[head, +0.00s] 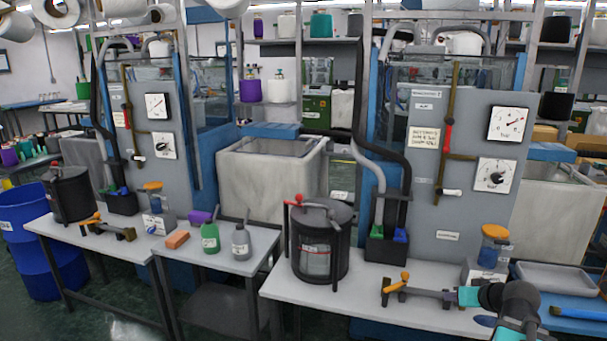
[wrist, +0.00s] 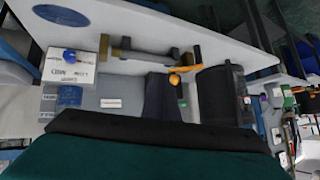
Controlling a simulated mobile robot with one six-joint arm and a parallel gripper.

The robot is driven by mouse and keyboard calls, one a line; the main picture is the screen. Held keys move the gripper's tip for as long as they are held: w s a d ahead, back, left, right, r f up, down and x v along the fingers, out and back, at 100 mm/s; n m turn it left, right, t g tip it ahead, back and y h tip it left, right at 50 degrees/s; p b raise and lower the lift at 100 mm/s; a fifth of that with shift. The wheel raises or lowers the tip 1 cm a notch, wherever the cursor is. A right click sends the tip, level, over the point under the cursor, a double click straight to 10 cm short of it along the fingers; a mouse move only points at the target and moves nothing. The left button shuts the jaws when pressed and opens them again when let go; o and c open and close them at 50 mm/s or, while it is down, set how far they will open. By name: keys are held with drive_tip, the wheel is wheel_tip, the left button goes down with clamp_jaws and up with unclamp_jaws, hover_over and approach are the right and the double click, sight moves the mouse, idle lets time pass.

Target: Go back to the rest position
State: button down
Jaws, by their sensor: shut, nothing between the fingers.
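My arm (head: 512,300) shows in teal and black at the lower right of the head view, over the front of the right bench. In the wrist view, a wide dark teal and black part of my gripper (wrist: 160,125) fills the bottom. It is shut and holds nothing; separate fingertips are hard to make out. Beyond it, the wrist view shows the bench on its side, with a grey fitting with an orange handle (wrist: 150,52). The fitting (head: 425,294) lies left of my arm in the head view.
A black pot with a red knob (head: 321,240) stands on the right bench (head: 300,290). A gauge panel rises behind. Green and grey bottles stand on the middle table.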

drive_tip(key=s+a+f+n+g+y+p, duration=0.15)
drive_tip(key=s+a+f+g, duration=0.25)
drive_tip(key=a+f, duration=0.95)
drive_tip(key=s+a+f+n+g+y+p, duration=0.1)
drive_tip(key=s+a+f+n+g+y, duration=0.15)
drive_tip(key=a+f, duration=1.15)
drive_tip(key=s+a+f+g+h, duration=0.2)
drive_tip(key=s+a+f+g, duration=0.2)
drive_tip(key=s+f, duration=0.6)
drive_tip(key=s+a+f+g+h, duration=0.1)
drive_tip(key=s+a+f+g, duration=0.4)
drive_tip(key=s, duration=0.8)
drive_tip(key=s+d+f+m+h, duration=0.1)
drive_tip(key=s+d+f+m, duration=0.1)
drive_tip(key=s+d, duration=0.2)
drive_tip(key=shift+d+m+h+p, duration=0.3)
drive_tip(key=shift+d+h+p, duration=0.1)
drive_tip(key=shift+d, duration=0.25)
